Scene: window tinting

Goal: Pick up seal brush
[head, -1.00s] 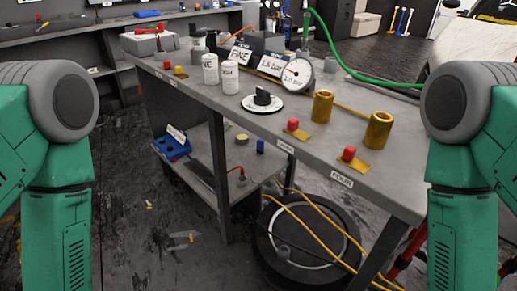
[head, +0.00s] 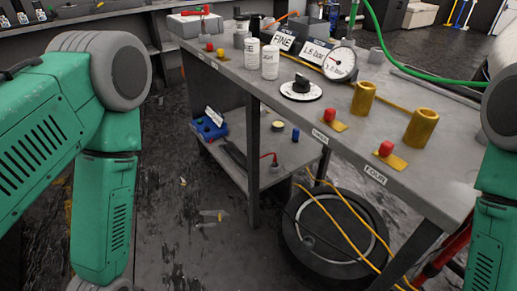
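I cannot make out a seal brush for certain in the head view. The grey workbench (head: 440,165) stands ahead with several tools and fittings on top. Two green-and-grey links of my arms show, the left one large at the left edge and the right one cut off at the right edge. Neither gripper is in the picture, so what they hold is hidden.
On the bench are two white cans (head: 270,62), a round gauge (head: 339,63), a black knob (head: 301,86) and brass cylinders (head: 421,127). A blue tray (head: 209,127) sits on the lower shelf. A black ring-shaped thing (head: 300,235) and yellow hoses lie below. Floor at left is mostly open.

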